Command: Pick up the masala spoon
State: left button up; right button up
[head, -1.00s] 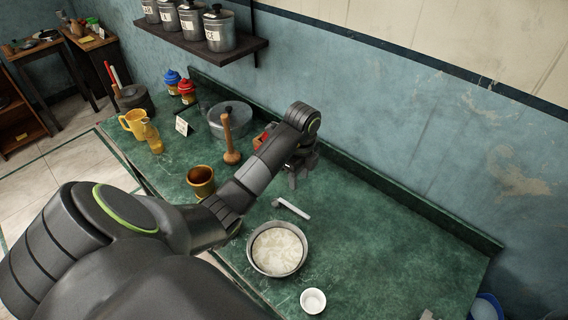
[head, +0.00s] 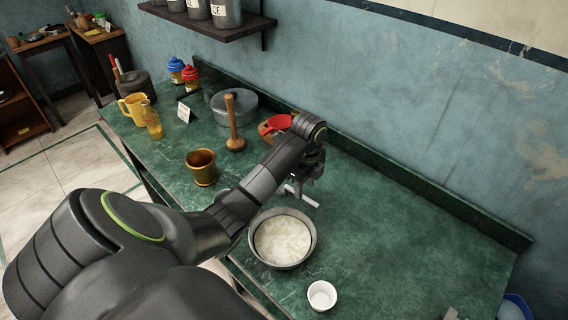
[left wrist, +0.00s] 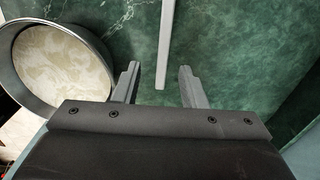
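The masala spoon, as far as I can tell, is the pale, slim bar (head: 306,198) on the green counter behind the bowl. In the left wrist view, its straight pale length (left wrist: 166,42) runs from the top edge down to an end between my fingertips. My left gripper (head: 296,188) is open just over it, and it also shows in the left wrist view (left wrist: 158,76) with a gap on each side of the bar. The spoon's far end is out of the wrist view and partly hidden by the gripper in the head view. My right gripper is not in view.
A metal bowl with pale contents (head: 312,250) stands close beside the left gripper. A white cup (head: 322,295) is in front. The counter's right side is largely clear.

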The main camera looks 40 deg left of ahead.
aim_at(282, 191)
pick_arm(q)
jog(key=shift+f+b, duration=0.3)
jog(key=shift+f, duration=0.4)
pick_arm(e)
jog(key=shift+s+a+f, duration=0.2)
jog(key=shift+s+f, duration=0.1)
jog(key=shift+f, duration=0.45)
pick_arm(q)
jog(key=f+b, duration=0.1)
jog(key=a+f+b, duration=0.1)
jog(key=f+b, duration=0.1)
jog(key=shift+w, duration=0.2)
jog(key=shift+f, duration=0.25)
jog(key=shift+f+p, duration=0.3)
jog(key=shift+f, duration=0.4)
grip_shut()
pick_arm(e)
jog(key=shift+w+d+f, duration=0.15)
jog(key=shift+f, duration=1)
